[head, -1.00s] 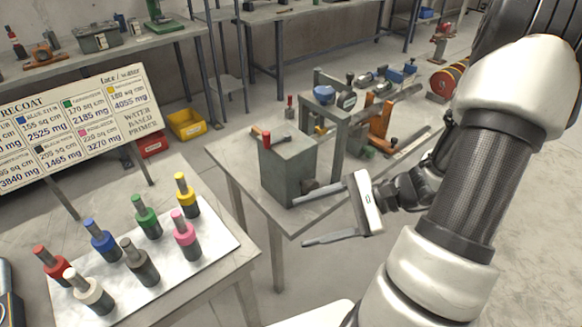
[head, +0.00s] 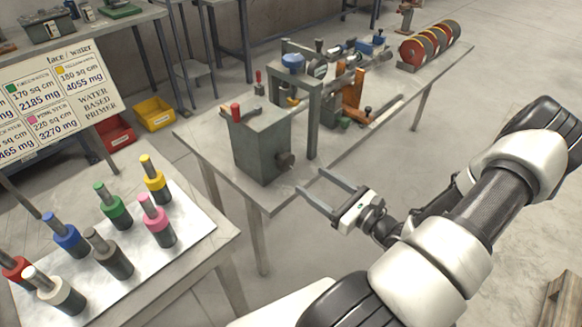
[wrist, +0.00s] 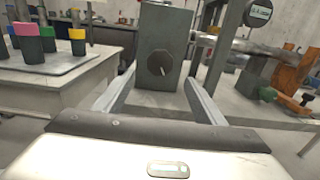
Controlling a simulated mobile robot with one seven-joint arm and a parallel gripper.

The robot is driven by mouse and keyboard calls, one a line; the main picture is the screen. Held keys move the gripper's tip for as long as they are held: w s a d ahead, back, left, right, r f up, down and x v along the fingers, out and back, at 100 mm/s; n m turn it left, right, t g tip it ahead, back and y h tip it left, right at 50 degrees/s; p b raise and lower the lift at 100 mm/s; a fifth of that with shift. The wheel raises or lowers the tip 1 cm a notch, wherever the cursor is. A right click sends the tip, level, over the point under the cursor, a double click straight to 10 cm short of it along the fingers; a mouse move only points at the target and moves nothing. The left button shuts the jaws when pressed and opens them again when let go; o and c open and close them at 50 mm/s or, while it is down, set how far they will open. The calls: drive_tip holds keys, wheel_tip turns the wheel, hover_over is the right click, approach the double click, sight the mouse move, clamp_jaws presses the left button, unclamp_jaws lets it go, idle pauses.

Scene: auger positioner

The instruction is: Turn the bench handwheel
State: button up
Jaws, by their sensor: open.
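A grey box-shaped unit (head: 262,147) stands on the near end of the bench. A dark round knob (head: 285,160) sits low on its side; it looks like the handwheel. In the wrist view the knob (wrist: 160,64) has a small white mark and lies between the finger lines, ahead of my gripper. My gripper (head: 310,181) is open and empty, at the bench's near edge. Its two fingers point towards the knob and look apart from it. A red-tipped lever (head: 237,112) sits on top of the box.
A grey upright frame (head: 314,115) stands close beside the box. Orange and blue fixtures (head: 352,92) and striped red discs (head: 428,46) lie farther along the bench. A tray (head: 195,212) with several coloured-topped cylinders is at left.

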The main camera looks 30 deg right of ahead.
sight(289, 166)
drive_tip(key=x, duration=0.9)
drive_tip(key=shift+w+a+b, duration=0.15)
drive_tip(key=shift+w+b, duration=0.15)
drive_tip(key=shift+c, duration=0.4)
drive_tip(key=c, duration=0.9)
drive_tip(key=shift+c, duration=0.2)
drive_tip(key=shift+m+p, duration=0.3)
drive_tip(key=shift+p, duration=0.15)
drive_tip(key=shift+r+m+p, duration=0.1)
drive_tip(key=shift+m+p, duration=0.5)
drive_tip(key=m+p, duration=0.2)
drive_tip(key=m, duration=0.1)
drive_tip(key=shift+m+p, duration=0.3)
drive_tip(key=shift+p, duration=0.1)
drive_tip(key=m+p, duration=0.3)
drive_tip(key=m, duration=0.3)
drive_tip(key=shift+s, duration=0.1)
drive_tip(key=shift+m, duration=0.3)
